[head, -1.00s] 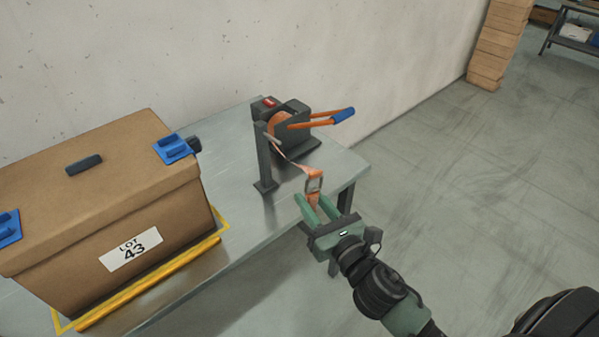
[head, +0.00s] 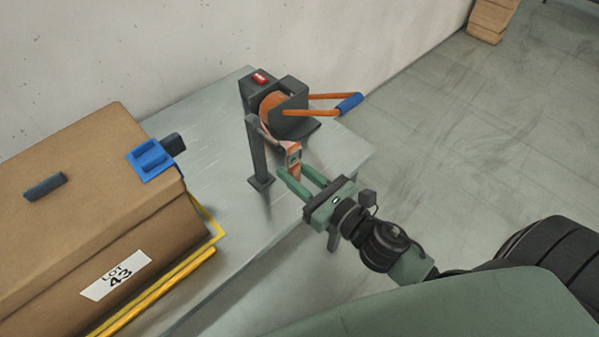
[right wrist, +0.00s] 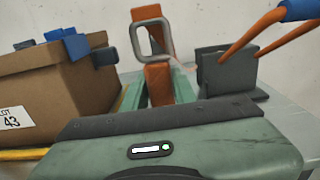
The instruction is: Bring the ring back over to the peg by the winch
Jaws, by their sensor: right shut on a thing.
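The grey metal ring (head: 294,158) is at the end of an orange strap. It stands up above my right gripper (head: 297,178), whose fingers are shut on the orange tab (right wrist: 159,84) below the ring. The ring also shows large in the right wrist view (right wrist: 134,39). The winch (head: 292,94) stands at the back of the table with an orange drum and a blue-gripped handle. A dark post (head: 258,160) stands in front of it, just left of the ring. My left gripper is out of view.
The table (head: 205,150) is bare between box and post. The winch handle (head: 348,104) sticks out to the right.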

